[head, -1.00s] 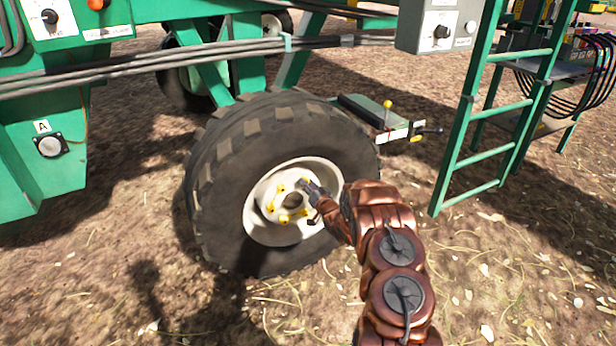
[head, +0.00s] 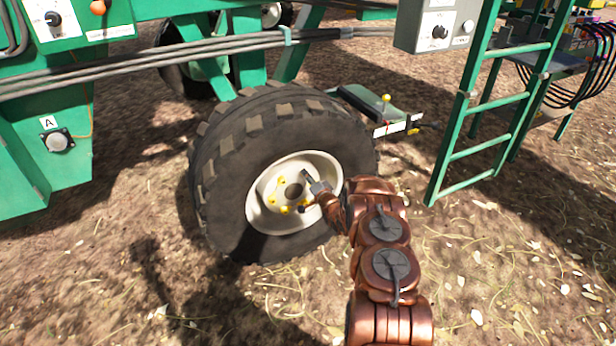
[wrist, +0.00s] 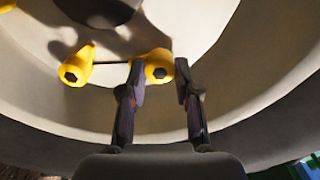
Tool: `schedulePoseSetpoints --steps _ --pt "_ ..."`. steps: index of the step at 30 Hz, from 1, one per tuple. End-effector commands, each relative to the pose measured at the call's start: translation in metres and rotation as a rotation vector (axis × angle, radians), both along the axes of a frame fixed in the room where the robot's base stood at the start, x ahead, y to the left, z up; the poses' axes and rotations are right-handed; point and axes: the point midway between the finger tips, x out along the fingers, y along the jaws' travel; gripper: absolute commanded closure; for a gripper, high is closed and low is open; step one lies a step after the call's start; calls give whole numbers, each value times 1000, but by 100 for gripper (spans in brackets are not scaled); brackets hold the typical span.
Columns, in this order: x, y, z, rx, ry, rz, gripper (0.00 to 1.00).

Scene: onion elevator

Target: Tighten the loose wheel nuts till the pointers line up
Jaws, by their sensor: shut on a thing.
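The wheel (head: 230,175) has a pale rim (head: 320,170) and a dark hub hole (head: 294,190) ringed by nuts with yellow pointers (head: 270,199). My gripper (head: 311,186) reaches to the right side of the hub and hides part of it. In the wrist view my gripper (wrist: 159,76) has its two fingers either side of a yellow-capped nut (wrist: 158,71). A neighbouring yellow pointer (wrist: 78,68) sits to the left, its tip towards the upper right. A thin dark line runs between these two. The held nut's pointer direction is hard to tell.
The green machine frame (head: 40,150) and a bundle of cables (head: 200,55) stand behind and left of the wheel. A green ladder (head: 480,110) stands to the right. A small yellow-knobbed lever (head: 386,99) is behind the tyre. The straw-strewn ground in front is open.

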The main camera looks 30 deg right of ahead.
Motion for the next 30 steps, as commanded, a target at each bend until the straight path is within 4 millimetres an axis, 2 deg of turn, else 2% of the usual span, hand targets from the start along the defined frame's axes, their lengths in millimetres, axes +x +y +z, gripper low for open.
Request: schedulePoseSetpoints --steps 13,14,18,21,30 --pt "1 0 1 9 -3 0 100" --pt "0 0 1 9 -3 0 65" --pt "0 0 1 9 -2 0 51" --pt "0 0 0 9 -2 0 43" --pt "-1 0 0 9 -1 -1 43"
